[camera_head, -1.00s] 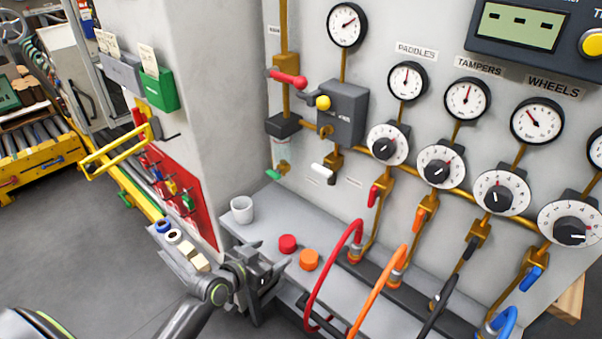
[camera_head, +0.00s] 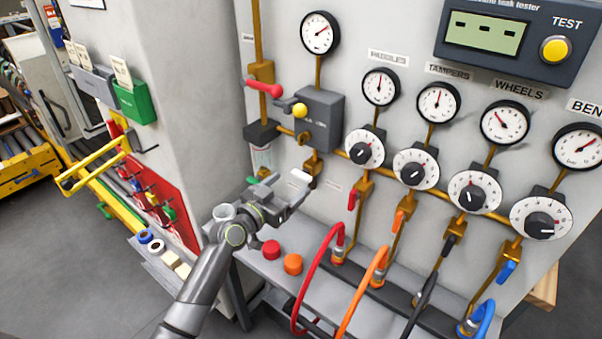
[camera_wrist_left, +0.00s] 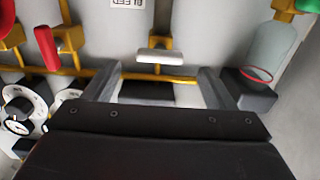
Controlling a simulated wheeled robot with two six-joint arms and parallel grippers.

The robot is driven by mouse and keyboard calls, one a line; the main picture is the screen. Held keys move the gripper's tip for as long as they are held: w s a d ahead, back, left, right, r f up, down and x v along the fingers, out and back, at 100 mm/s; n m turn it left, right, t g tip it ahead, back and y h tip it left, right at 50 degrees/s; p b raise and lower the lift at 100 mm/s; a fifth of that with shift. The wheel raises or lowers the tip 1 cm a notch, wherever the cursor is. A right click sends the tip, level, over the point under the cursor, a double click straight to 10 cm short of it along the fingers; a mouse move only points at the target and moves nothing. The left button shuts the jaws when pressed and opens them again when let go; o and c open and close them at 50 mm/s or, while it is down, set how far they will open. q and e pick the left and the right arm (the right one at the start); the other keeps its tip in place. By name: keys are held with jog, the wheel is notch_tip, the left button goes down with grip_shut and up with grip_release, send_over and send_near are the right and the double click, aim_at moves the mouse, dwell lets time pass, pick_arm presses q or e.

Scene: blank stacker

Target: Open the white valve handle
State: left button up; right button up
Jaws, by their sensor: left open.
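The white valve handle (camera_head: 300,177) is on a brass fitting low on the panel, below the grey regulator box. My left gripper (camera_head: 287,195) is just below and left of it in the head view, apart from it as far as I can see. In the left wrist view the white handle (camera_wrist_left: 165,57) lies crosswise ahead of the gap between the two fingers of my left gripper (camera_wrist_left: 160,84). The gripper is open and empty. My right gripper is not in view.
A red handle (camera_head: 264,88) and a yellow knob (camera_head: 299,110) sit above. A clear filter bowl (camera_head: 262,160) is left of the white handle. A red valve lever (camera_head: 353,199) is to the right.

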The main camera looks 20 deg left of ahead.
aim_at(299, 177)
pick_arm(q)
jog(key=shift+x, duration=3.1)
jog(key=c, duration=1)
